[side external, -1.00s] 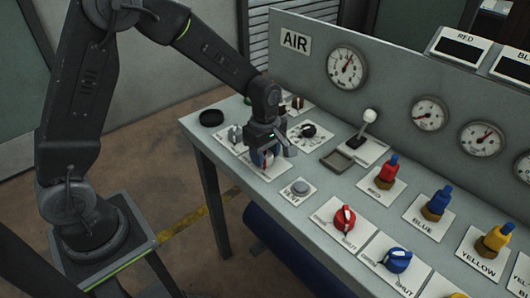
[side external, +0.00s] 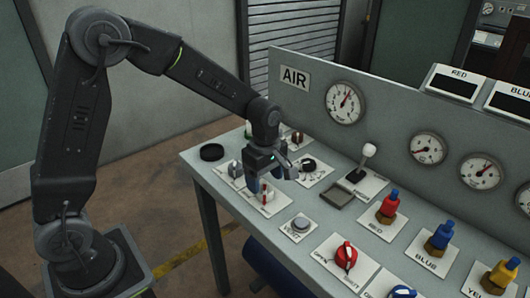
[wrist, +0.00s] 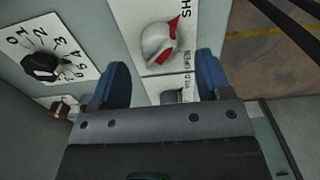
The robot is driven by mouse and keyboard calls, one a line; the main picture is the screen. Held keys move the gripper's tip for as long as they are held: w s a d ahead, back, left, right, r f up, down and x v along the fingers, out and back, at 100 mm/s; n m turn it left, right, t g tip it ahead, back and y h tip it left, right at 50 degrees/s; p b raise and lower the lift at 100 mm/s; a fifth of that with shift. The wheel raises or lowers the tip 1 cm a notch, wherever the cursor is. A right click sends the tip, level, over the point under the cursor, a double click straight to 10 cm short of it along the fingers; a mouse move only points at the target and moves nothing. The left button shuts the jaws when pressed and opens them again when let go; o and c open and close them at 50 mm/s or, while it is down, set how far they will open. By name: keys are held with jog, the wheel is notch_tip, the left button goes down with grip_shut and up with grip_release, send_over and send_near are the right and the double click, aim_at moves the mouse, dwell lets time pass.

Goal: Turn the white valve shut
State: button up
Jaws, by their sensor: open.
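The white valve is a rounded white knob (wrist: 160,45) with a red pointer in the wrist view. Its pointer tip lies toward the plate edge by the letters "SH". In the side view the white valve (side external: 265,191) shows small and partly covered, just below my gripper (side external: 264,178). In the wrist view my gripper (wrist: 162,82) is open, with its two blue fingers well apart and nothing between the tips. The knob lies beyond the fingers, in line with the gap, and looks clear of both.
A black numbered dial (wrist: 41,66) sits left of the valve. A silver switch (wrist: 173,97) is beside the valve's plate. The red valve (side external: 346,255) and a round grey button (side external: 301,223) stand nearer on the bench. The gauge panel (side external: 300,115) rises behind.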

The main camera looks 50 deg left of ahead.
aim_at(265, 186)
notch_tip(265, 186, up, 10)
dwell(0.3)
jog(key=shift+r, duration=0.1)
